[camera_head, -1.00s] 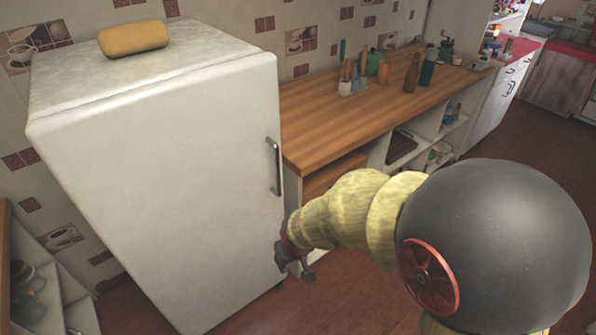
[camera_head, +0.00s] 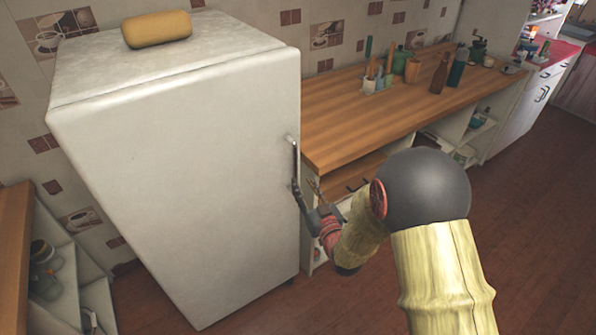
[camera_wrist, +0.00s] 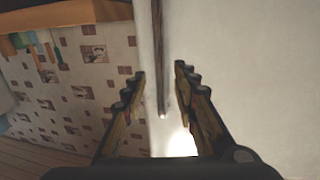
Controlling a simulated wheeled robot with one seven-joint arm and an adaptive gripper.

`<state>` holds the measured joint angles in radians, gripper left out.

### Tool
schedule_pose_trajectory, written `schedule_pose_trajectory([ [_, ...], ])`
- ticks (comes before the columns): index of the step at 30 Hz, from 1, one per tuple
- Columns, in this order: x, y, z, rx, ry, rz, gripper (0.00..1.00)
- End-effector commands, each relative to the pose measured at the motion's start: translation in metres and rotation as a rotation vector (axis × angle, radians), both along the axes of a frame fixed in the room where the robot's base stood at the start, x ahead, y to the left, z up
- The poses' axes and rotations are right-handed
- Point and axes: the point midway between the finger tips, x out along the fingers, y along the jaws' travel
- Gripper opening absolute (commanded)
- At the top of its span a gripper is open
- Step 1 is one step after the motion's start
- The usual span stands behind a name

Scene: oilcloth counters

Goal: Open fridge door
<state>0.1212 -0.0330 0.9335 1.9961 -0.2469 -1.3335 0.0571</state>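The white fridge (camera_head: 190,170) stands at the left in the head view, its door shut. Its dark vertical handle (camera_head: 295,163) is on the door's right edge. My gripper (camera_head: 302,188) is at the lower part of the handle, with its fingers apart. In the wrist view the handle (camera_wrist: 159,60) runs from the top down toward the gap between the fingers of my gripper (camera_wrist: 161,78). The fingers are open and the handle's end shows between them. I cannot tell whether either finger touches it.
A yellow loaf-shaped object (camera_head: 158,29) lies on the fridge. The wooden counter (camera_head: 350,130) to the right holds bottles and utensils, with open shelves below. A shelf unit (camera_head: 62,270) stands at lower left. The brown floor (camera_head: 520,220) at right is clear.

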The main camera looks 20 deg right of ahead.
Motion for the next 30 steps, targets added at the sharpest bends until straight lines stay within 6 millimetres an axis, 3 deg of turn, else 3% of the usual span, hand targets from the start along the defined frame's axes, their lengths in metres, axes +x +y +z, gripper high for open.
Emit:
schedule_pose_trajectory([
  [15, 0.067, 0.008, -0.001, 0.001, 0.000, 0.000, 0.29],
  [27, 0.075, 0.009, 0.000, 0.001, 0.000, -0.001, 0.29],
  [30, 0.075, 0.009, 0.000, 0.001, 0.000, -0.001, 0.23],
])
